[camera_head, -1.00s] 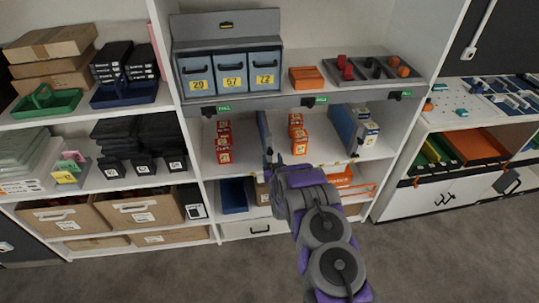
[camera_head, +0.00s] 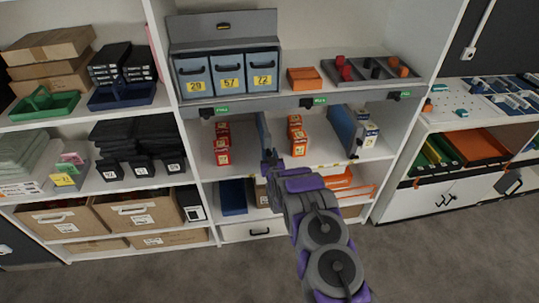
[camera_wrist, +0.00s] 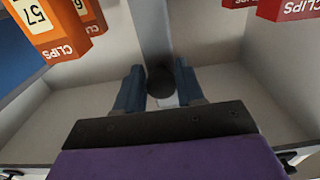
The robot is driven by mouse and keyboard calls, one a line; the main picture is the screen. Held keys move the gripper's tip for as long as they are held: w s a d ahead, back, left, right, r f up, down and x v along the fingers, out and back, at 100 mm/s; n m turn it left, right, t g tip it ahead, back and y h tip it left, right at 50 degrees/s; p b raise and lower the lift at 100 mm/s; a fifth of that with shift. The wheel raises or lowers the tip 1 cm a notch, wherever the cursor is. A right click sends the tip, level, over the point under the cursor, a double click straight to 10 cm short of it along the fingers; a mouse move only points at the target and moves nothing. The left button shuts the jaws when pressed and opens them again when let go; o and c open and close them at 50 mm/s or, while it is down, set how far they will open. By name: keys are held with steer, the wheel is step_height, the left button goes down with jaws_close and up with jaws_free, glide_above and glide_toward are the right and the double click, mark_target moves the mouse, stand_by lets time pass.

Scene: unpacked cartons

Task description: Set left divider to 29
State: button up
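My gripper (camera_head: 268,160) is at the divider's front lower edge. In the wrist view my gripper (camera_wrist: 160,88) has its two blue fingers apart, one on each side of the knob. Only narrow gaps show there, and contact is unclear. No readable number shows at the divider.
A second blue-grey divider (camera_head: 342,128) stands further right, beside white boxes (camera_head: 370,135). Above is a shelf with numbered blue bins (camera_head: 229,75). An orange tray (camera_head: 340,180) lies below.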

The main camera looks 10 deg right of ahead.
steer(key=shift+a, duration=0.2)
jaws_close()
steer(key=d+p, duration=0.1)
steer(key=d, duration=0.7)
steer(key=shift+d, duration=0.35)
steer(key=shift+r, duration=0.1)
steer(key=shift+o, duration=0.9)
jaws_free()
steer(key=shift+o, duration=1.2)
steer(key=shift+d, duration=0.15)
